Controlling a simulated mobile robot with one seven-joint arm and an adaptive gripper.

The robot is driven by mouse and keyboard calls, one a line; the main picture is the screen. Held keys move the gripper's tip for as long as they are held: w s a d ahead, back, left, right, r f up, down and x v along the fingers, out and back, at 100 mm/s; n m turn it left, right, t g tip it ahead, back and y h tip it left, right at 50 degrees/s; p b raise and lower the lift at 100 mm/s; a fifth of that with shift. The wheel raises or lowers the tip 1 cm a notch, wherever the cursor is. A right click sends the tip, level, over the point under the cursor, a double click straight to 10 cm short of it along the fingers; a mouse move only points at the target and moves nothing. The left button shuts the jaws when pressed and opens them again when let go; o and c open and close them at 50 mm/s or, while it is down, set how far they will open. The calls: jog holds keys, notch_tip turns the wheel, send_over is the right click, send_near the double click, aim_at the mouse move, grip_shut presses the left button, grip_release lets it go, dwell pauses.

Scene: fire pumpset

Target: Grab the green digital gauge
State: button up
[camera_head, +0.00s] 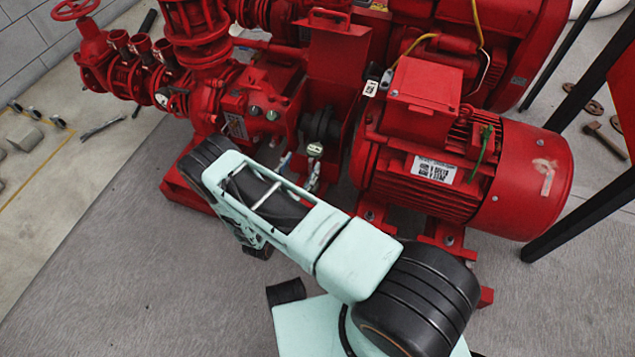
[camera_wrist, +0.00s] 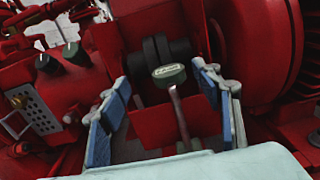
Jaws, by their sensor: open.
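The green digital gauge (camera_wrist: 169,75) shows in the wrist view as a small dark green head with a pale display, on top of a thin metal stem. It stands upright or nearly so in front of the red pump housing. In the wrist view my gripper (camera_wrist: 165,95) is open, with one blue-padded finger on each side of the gauge. No contact with the gauge is visible. In the head view the gauge (camera_head: 315,149) shows as a small light-topped piece just beyond the end of my arm, which hides most of my gripper.
The red motor (camera_head: 470,160) stands right of the gauge and the red pump body (camera_head: 255,105) stands left of it. A red coupling guard (camera_head: 335,60) rises behind. Black posts (camera_head: 585,105) stand at the far right. Grey floor (camera_head: 100,250) is open at the left.

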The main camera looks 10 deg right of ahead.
aim_at(311, 155)
jog(key=shift+s+d+f, duration=0.1)
jog(key=shift+d+f, duration=0.1)
jog(key=shift+f, duration=0.3)
jog(key=shift+s+d+f, duration=0.1)
jog(key=shift+d+f, duration=0.05)
jog(key=shift+f, duration=0.35)
jog(key=b+x, duration=0.1)
jog(key=x, duration=0.4)
jog(key=shift+w, duration=0.1)
jog(key=b+x, duration=0.1)
jog(key=x, duration=0.1)
jog(key=f+b+x, duration=0.1)
jog(key=x, duration=0.2)
jog(key=shift+b, duration=0.35)
jog(key=shift+w+d, duration=0.1)
jog(key=shift+d, duration=0.05)
jog(key=shift+c, duration=0.6)
grip_shut()
jog(key=shift+r, duration=0.1)
